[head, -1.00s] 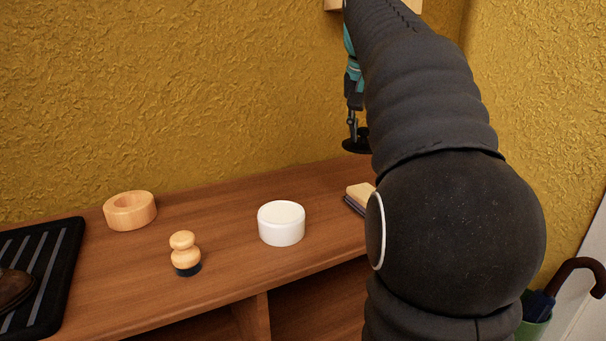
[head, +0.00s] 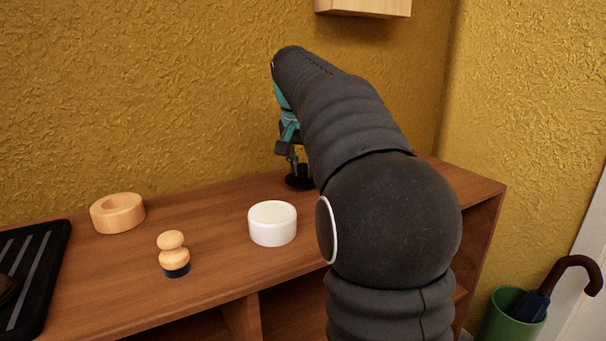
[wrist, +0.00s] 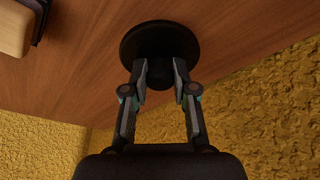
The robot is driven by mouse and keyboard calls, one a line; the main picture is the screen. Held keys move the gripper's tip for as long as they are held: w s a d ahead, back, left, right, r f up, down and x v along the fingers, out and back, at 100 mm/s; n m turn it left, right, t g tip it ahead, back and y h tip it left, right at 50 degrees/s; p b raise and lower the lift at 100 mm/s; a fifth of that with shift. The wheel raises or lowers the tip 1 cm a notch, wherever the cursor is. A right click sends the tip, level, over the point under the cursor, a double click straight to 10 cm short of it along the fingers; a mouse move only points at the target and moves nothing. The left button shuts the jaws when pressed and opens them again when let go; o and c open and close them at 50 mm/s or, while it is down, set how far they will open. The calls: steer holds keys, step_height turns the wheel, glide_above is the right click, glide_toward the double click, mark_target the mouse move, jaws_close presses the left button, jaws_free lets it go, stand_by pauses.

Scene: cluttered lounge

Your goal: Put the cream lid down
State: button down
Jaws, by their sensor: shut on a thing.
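My gripper (wrist: 161,72) is shut on the knob of a round, flat lid (wrist: 137,42), which looks black rather than cream. In the head view, the lid (head: 299,184) hangs level below my gripper (head: 293,160), over the back of the wooden shelf top (head: 215,268) near the wall. I cannot tell whether it touches the wood. A white round pot (head: 272,225) stands nearer the front, left of the lid. My arm hides part of the shelf to the right.
A pale wooden ring (head: 117,215), a wooden knobbed stamp-like piece (head: 172,254) and a black ridged tray (head: 50,255) are on the left. A tan-topped block (wrist: 14,24) lies near the lid. A green bin (head: 510,315) with an umbrella stands right of the shelf.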

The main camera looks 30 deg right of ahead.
mark_target(299, 183)
steer(key=shift+f, duration=0.6)
steer(key=shift+f, duration=0.15)
steer(key=c, duration=0.9)
jaws_free()
steer(key=p+v, duration=0.3)
steer(key=v, duration=0.9)
steer(key=shift+s, duration=0.15)
